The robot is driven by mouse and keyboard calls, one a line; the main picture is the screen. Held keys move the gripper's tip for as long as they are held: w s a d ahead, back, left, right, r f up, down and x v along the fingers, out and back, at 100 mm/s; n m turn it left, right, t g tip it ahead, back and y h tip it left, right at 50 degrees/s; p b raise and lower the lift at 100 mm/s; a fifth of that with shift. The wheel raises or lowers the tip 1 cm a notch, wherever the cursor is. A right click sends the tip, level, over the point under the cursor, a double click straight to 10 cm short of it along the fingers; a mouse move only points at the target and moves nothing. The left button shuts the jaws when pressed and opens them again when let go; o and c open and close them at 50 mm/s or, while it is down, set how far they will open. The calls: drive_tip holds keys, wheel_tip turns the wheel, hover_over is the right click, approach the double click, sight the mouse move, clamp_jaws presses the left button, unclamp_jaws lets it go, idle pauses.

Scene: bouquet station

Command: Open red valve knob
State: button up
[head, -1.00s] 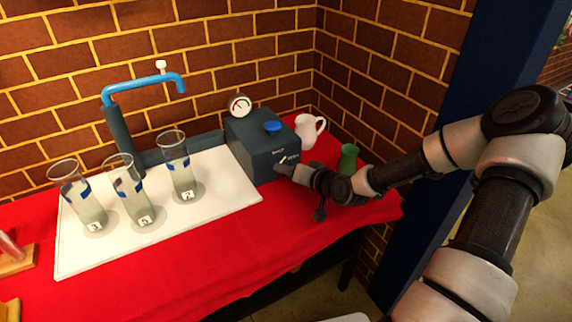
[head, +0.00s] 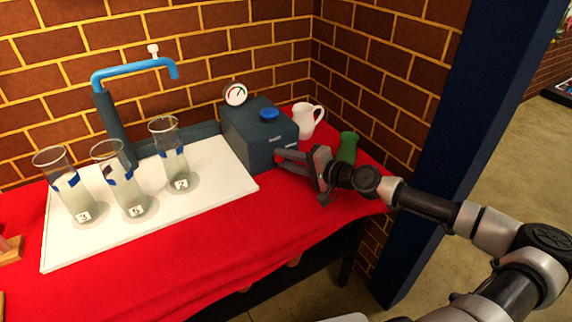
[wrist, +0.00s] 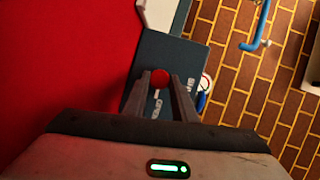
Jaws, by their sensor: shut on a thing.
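The red valve knob (wrist: 160,77) is a small round knob on the front of the dark blue-grey box (wrist: 165,55), seen in the wrist view. My gripper (wrist: 160,84) has its two fingertips on either side of the knob, shut on it. In the head view my gripper (head: 277,158) reaches from the right to the front face of the box (head: 250,138). White lettering beside the knob shows partly between the fingers in the wrist view.
A blue knob (head: 268,114) and a gauge (head: 236,95) sit on the box. A white pitcher (head: 304,121) and green vase (head: 347,148) stand close to my gripper. Several numbered glass cylinders stand on the white tray (head: 225,193) at left, under a blue faucet (head: 130,70).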

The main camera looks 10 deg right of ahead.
drive_tip(key=shift+a+f, duration=0.1)
drive_tip(key=shift+f, duration=0.1)
idle(0.4)
drive_tip(key=o, duration=1)
drive_tip(key=shift+r, duration=0.1)
drive_tip(key=p+v, duration=0.2)
drive_tip(key=v, duration=1.5)
drive_tip(key=shift+s+d, duration=0.1)
drive_tip(key=shift+d, duration=0.2)
